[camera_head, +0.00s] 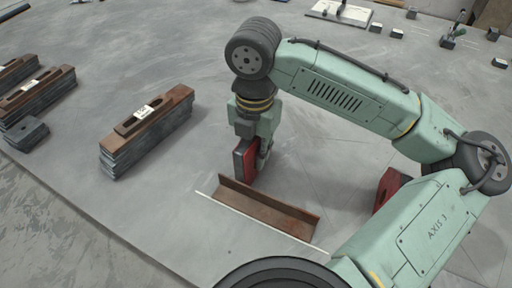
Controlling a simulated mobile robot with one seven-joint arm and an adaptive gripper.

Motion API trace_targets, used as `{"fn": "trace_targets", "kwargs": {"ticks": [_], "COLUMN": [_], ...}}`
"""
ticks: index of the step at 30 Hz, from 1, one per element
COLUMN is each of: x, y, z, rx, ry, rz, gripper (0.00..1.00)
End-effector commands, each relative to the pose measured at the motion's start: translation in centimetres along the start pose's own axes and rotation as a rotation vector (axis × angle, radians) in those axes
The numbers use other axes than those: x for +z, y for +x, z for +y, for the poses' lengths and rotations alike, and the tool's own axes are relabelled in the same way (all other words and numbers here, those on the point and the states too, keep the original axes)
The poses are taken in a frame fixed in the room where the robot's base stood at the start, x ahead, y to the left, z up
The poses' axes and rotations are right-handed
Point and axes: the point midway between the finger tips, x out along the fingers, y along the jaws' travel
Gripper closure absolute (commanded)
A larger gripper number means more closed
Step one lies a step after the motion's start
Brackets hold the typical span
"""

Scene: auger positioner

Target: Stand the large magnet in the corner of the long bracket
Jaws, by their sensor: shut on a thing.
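The large magnet looks to be the red block with dark edges (243,160), upright in my gripper (262,160). My gripper points down and is shut on it; its fingers are partly hidden behind the block. The long bracket (268,212) is a rusty brown angle piece lying on the grey table, running from upper left to lower right. The red block is just behind the bracket's left end. I cannot tell whether the block touches the bracket or the table. A second red block (390,188) shows at the right, partly hidden by my arm.
A thin white line (260,222) runs along the bracket's front side. A stack of dark plates with a rusty bracket on top (148,130) stands at the left, with more stacks (38,95) farther left. A white board (340,13) and small blocks lie at the back. The table between is clear.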

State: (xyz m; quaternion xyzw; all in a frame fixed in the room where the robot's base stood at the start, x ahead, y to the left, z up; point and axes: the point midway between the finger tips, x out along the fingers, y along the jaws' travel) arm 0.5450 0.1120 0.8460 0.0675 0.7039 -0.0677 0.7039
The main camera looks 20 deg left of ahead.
Motion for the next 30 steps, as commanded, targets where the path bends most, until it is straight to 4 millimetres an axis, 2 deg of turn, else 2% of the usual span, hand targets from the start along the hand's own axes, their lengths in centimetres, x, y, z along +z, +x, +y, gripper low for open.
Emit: {"fn": "trace_targets", "kwargs": {"ticks": [5, 6, 16, 25, 30], "x": [-0.1, -0.1, 0.0, 0.0, 0.1], "y": [0.0, 0.0, 0.0, -0.1, -1.8], "z": [0.0, 0.0, 0.0, 0.0, 0.1], "rx": [0.000, 0.000, 0.000, 0.001, 0.002], "ry": [-0.002, -0.002, 0.000, 0.000, 0.000], "rz": [0.002, 0.002, 0.001, 0.000, -0.001], "gripper": [1.00, 0.78, 0.57, 0.57, 0.57]}}
